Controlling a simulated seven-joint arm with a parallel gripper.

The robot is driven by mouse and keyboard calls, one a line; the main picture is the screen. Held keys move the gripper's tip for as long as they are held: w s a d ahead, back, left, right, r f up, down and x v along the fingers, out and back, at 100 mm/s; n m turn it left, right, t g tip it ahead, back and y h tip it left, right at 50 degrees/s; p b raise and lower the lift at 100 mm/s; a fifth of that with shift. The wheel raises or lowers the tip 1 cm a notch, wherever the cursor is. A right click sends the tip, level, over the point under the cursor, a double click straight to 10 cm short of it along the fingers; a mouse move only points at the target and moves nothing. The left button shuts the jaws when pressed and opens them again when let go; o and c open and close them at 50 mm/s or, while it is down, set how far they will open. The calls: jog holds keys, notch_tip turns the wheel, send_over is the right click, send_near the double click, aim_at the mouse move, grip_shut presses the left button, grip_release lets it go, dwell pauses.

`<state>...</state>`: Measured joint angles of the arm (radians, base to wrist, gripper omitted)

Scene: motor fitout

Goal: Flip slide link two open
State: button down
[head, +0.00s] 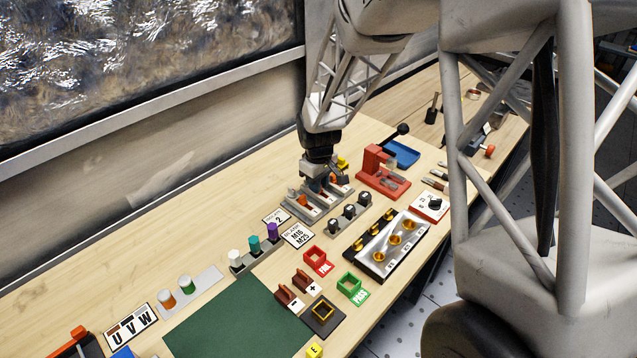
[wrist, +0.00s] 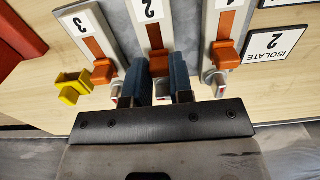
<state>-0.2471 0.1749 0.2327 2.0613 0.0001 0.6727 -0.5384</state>
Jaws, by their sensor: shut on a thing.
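Three slide links stand side by side on the bench, each a pale base with an orange slider and a number plate. Slide link two (wrist: 148,10) is the middle one in the wrist view, between slide link three (wrist: 80,22) and slide link one (wrist: 223,20). My gripper (wrist: 161,66) has a dark finger on each side of the orange block (wrist: 158,62) of link two and is shut on it. The fingers hide part of the link's near end. In the head view my gripper (head: 318,178) is over the row of links (head: 320,208) and covers much of it.
A yellow piece (wrist: 74,87) sits at the near end of link three. An ISOLATE 2 card (head: 277,216) lies beside the links. A red press (head: 384,180) with a black-knobbed lever and a row of black knobs (head: 349,211) stand close by.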

aim_at(327, 197)
jog(key=shift+s+d, duration=1.1)
jog(key=c, duration=1)
grip_release()
notch_tip(327, 197, up, 8)
